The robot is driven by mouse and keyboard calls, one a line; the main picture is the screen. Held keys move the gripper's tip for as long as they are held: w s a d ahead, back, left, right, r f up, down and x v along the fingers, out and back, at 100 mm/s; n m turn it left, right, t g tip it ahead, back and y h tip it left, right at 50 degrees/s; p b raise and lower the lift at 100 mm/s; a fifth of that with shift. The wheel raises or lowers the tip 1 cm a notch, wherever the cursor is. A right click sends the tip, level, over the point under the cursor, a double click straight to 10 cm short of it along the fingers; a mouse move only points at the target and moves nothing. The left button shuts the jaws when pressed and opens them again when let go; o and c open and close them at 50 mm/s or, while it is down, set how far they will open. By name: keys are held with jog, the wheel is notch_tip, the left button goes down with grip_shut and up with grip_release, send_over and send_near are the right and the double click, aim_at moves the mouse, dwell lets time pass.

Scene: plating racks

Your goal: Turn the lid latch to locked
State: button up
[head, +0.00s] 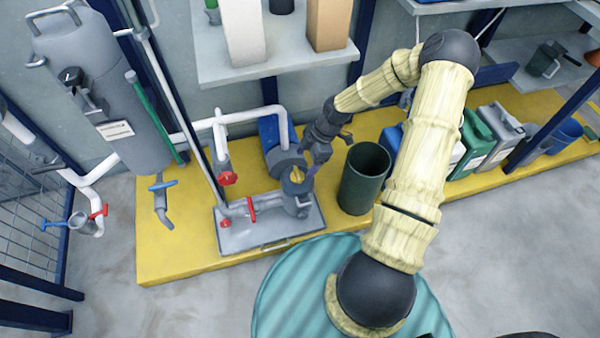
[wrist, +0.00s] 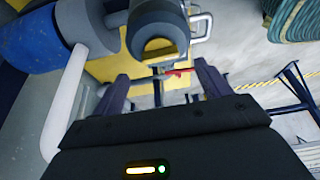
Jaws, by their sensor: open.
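A grey pump-and-strainer unit (head: 297,203) stands on a grey base plate on the yellow platform. A small yellow part (head: 297,175) shows at its top; I cannot tell for certain that this is the lid latch or how it is turned. My gripper (head: 308,171) is open just above and beside this top. In the wrist view, my gripper (wrist: 161,73) has its two dark fingers spread with nothing between them. A grey round part (wrist: 155,28) with yellow in its opening shows just beyond the fingertips. Contact cannot be made out.
A blue motor (head: 273,133) and white pipes are behind the unit. Red valve handles (head: 228,178) are at its left. A dark green bin (head: 364,178) stands close at its right. A large grey tank (head: 100,90) is at the far left; jerrycans (head: 477,140) are at the right.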

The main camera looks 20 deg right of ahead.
aim_at(298, 172)
jog(key=b+x, duration=0.2)
jog(key=x, duration=0.3)
jog(key=shift+a+f, duration=0.15)
jog(key=shift+f, duration=0.2)
jog(key=c, duration=1)
